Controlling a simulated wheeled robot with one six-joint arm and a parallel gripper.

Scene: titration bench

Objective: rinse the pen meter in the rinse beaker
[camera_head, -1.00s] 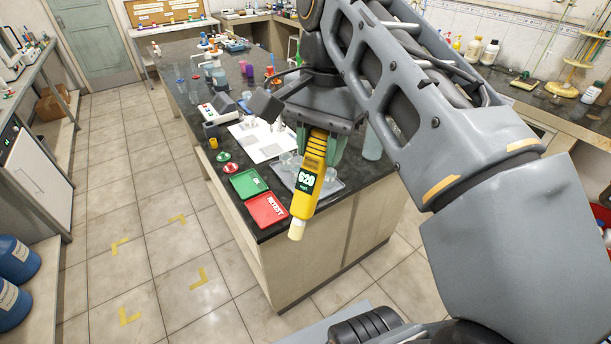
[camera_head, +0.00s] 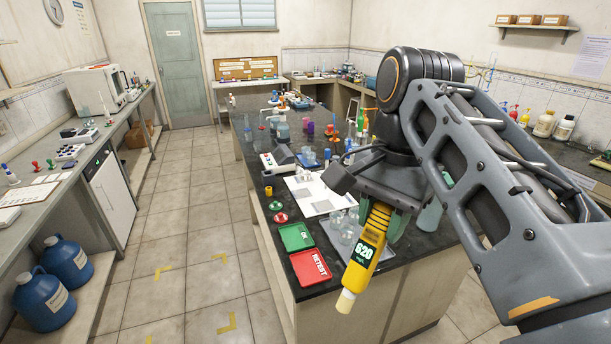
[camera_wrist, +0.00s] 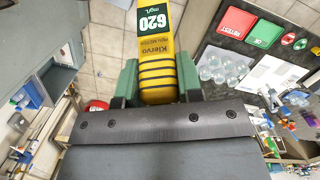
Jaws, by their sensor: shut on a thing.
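The yellow pen meter (camera_head: 367,250) is in my gripper (camera_head: 381,218), held between its green fingers. It tilts down with its pale tip at lower left, and its display reads 620 mg/L. In the wrist view the pen meter (camera_wrist: 153,50) points away between the fingers. The meter hangs in the air in front of the bench corner, outside any beaker. Clear glass beakers (camera_wrist: 222,66) stand on a tray on the bench, right of the meter in the wrist view. I cannot tell which one is the rinse beaker; my gripper and the meter partly cover this group in the head view.
A green OK tray (camera_head: 296,237) and a red RETEST tray (camera_head: 311,268) lie on the dark bench (camera_head: 262,206) near its front edge. A white sheet (camera_head: 312,192) and a small instrument (camera_head: 279,162) are behind them. The tiled floor left of the bench is clear.

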